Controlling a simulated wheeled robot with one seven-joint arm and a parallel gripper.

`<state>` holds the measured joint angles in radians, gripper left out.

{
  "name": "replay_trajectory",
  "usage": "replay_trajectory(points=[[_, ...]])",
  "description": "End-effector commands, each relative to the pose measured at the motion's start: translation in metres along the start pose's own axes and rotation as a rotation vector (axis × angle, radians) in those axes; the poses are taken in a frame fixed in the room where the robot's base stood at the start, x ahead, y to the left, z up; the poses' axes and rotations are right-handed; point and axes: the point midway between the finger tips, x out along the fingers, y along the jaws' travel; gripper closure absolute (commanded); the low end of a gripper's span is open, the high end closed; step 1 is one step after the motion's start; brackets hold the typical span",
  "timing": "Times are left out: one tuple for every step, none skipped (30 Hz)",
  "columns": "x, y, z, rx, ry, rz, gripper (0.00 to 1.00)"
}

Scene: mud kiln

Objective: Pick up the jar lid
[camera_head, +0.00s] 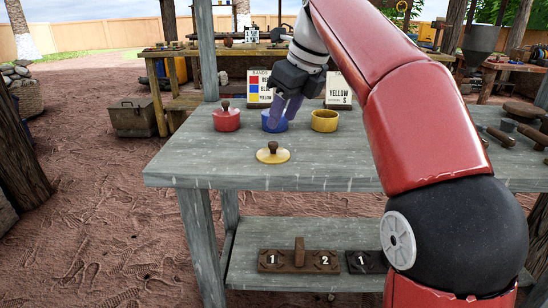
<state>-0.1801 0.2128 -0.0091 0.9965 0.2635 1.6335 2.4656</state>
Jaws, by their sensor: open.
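The yellow jar lid (273,156) with a brown knob lies on the grey table (200,161), near its front edge. Behind it stand a red jar (226,123) with a knobbed lid on, a blue jar (268,123) and a yellow jar (324,121) that looks uncovered. My gripper (285,112) is open, with its fingers pointing down at the blue jar, behind and above the yellow lid. The fingers overlap the blue jar's top in the picture. I cannot tell whether they touch it or whether a lid is there.
Two signs (339,90) stand behind the jars; one lists colours, the other reads "YELLOW". My arm covers the table's middle right. Tools (502,137) lie at the right. A lower shelf holds numbered blocks (299,260). The table's left front is clear.

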Motion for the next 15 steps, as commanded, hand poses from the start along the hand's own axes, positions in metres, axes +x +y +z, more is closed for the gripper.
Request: replay_trajectory(points=[[0.009,0.0,-0.001,-0.001,0.001,0.001,0.58],[0.012,0.0,-0.002,-0.001,0.001,0.001,0.58],[0.016,0.0,-0.002,-0.001,0.002,0.001,0.58],[0.019,0.0,-0.002,-0.002,0.002,0.0,0.58],[0.021,0.0,-0.002,-0.002,0.001,-0.001,0.58],[0.023,0.0,-0.002,-0.002,0.0,-0.001,0.58],[0.026,0.0,-0.003,-0.002,0.0,-0.001,0.58],[0.029,0.001,-0.004,-0.002,0.001,-0.001,0.58],[0.035,0.001,-0.005,-0.002,0.002,0.0,0.58],[0.039,0.001,-0.006,-0.002,0.001,-0.001,0.58],[0.044,0.001,-0.007,-0.002,0.001,-0.001,0.58],[0.051,0.001,-0.009,-0.002,0.002,0.0,0.58],[0.056,0.001,-0.009,-0.003,0.002,0.0,0.58],[0.059,0.001,-0.009,-0.003,0.001,-0.001,0.58],[0.065,0.001,-0.008,-0.004,0.001,-0.001,0.58]])
